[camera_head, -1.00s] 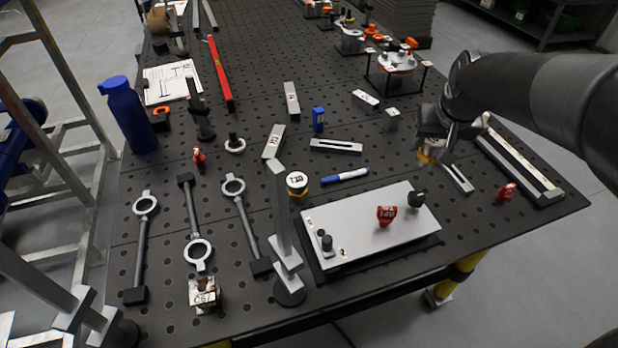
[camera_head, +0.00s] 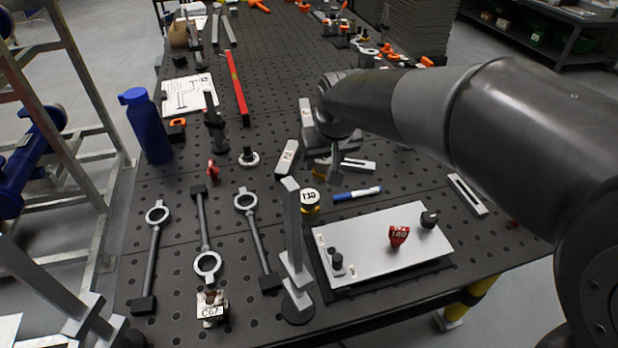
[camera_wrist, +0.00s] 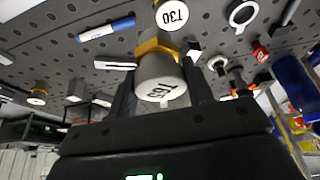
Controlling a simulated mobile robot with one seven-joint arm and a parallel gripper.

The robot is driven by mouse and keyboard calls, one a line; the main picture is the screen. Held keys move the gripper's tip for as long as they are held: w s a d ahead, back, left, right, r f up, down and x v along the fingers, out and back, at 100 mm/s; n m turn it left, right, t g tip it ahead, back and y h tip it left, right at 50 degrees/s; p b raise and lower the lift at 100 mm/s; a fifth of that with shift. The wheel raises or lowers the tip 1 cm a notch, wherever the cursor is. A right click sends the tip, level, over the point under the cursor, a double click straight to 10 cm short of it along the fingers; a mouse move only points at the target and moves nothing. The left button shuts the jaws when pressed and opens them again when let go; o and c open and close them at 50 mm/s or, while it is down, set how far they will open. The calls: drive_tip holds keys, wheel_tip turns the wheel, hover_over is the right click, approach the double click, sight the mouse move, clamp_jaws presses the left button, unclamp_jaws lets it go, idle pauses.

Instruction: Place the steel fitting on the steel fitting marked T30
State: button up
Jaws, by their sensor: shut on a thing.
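My gripper (camera_wrist: 160,82) is shut on a grey cylindrical steel fitting (camera_wrist: 158,72) with a yellow-orange collar and a white label whose marking appears upside down. In the head view my gripper (camera_head: 323,160) hangs above the table, behind the T30 fitting, and mostly hides the held fitting. The steel fitting marked T30 (camera_head: 310,196) stands upright on the table, white label on top and yellow band below. In the wrist view the T30 fitting (camera_wrist: 172,15) shows at the top edge, beyond the held one. The two fittings look apart.
A blue marker (camera_head: 357,193) lies right of the T30 fitting. A grey upright post (camera_head: 291,240) stands close to the T30 fitting at front left. Rods with ring ends lie further left.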

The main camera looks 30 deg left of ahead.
drive_tip(key=shift+s+a+f, duration=0.15)
drive_tip(key=shift+a+f, duration=0.4)
drive_tip(key=shift+f, duration=0.45)
drive_tip(key=shift+s+a+f, duration=0.15)
drive_tip(key=shift+a+f, duration=0.35)
drive_tip(key=shift+f, duration=0.5)
drive_tip(key=shift+s+a+f, duration=0.15)
drive_tip(key=shift+a+f, duration=0.4)
drive_tip(key=shift+f, duration=0.45)
drive_tip(key=o, duration=1.1)
drive_tip(key=shift+f, duration=0.15)
drive_tip(key=v, duration=1.2)
drive_tip(key=shift+d+r, duration=0.1)
drive_tip(key=shift+r, duration=0.1)
